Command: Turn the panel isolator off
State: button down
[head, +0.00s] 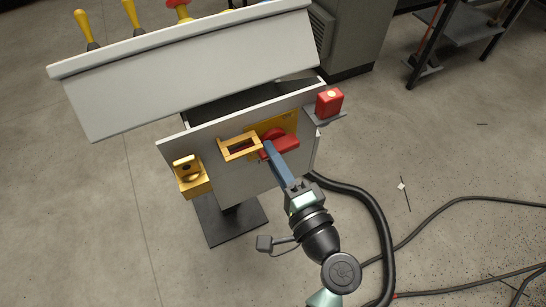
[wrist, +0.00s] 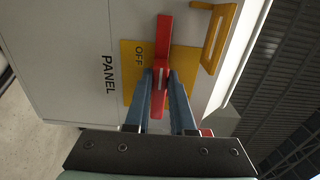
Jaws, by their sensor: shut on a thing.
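The panel isolator is a red handle (head: 281,145) on a yellow plate (head: 290,124) on the front of a grey cabinet. In the wrist view the red handle (wrist: 164,40) runs lengthwise up the picture across the yellow plate (wrist: 134,85). The word OFF (wrist: 139,56) shows on the plate beside it, and PANEL (wrist: 107,75) is printed on the cabinet. My gripper (head: 268,149) has its blue fingers on either side of the handle and is shut on it; the fingers (wrist: 161,78) hide part of the handle in the wrist view.
A yellow open bracket (head: 239,147) juts out just left of the handle. A yellow box (head: 191,177) is at the cabinet's left edge and a red box (head: 329,102) at its right. A sloped grey console top (head: 190,75) overhangs above. Black hoses (head: 372,205) lie at right.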

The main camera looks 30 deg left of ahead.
dwell(0.4)
jog(key=c, duration=0.8)
grip_release()
jog(key=shift+o, duration=0.2)
jog(key=shift+d, duration=0.1)
jog(key=v, duration=1.3)
